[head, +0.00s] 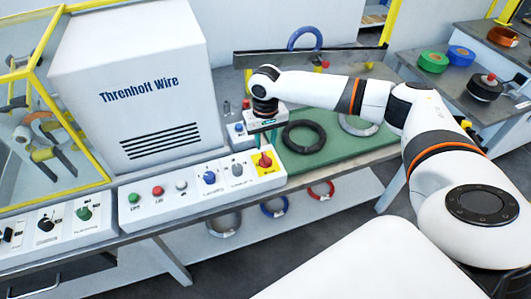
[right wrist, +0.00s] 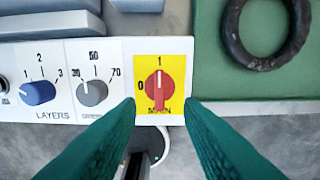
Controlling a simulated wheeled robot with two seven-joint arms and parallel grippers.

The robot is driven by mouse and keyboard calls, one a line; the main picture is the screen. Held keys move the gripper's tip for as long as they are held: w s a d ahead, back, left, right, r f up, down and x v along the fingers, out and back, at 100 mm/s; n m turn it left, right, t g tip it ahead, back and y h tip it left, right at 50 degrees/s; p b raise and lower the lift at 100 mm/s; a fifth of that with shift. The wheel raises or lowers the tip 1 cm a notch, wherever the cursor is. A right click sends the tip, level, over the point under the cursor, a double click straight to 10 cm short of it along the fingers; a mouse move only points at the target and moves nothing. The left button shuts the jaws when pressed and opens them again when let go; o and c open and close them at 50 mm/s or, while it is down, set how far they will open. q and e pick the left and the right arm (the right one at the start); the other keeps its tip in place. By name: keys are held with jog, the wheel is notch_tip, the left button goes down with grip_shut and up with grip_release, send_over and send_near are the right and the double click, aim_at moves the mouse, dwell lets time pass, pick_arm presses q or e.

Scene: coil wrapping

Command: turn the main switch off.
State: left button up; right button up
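The main switch (head: 265,161) is a red rotary knob on a yellow plate at the right end of the white control panel. In the right wrist view the knob (right wrist: 160,91) stands upright, its white mark pointing to 1; a 0 is at its left. My right gripper (head: 264,138) hangs just above and behind the switch in the head view. In the right wrist view its two green fingers (right wrist: 160,104) are apart, one on each side of the knob's lower part, with nothing between them that they visibly touch. My left gripper is not in view.
A blue layers knob (right wrist: 37,91) and a grey knob (right wrist: 93,92) sit left of the switch. A dark coil (head: 304,136) lies on the green mat (head: 345,150) to the right. The large white machine housing (head: 130,80) stands behind the panel.

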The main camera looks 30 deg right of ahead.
aim_at(266, 156)
notch_tip(266, 156, down, 7)
jog(key=shift+r, duration=0.1)
dwell(0.3)
grip_shut()
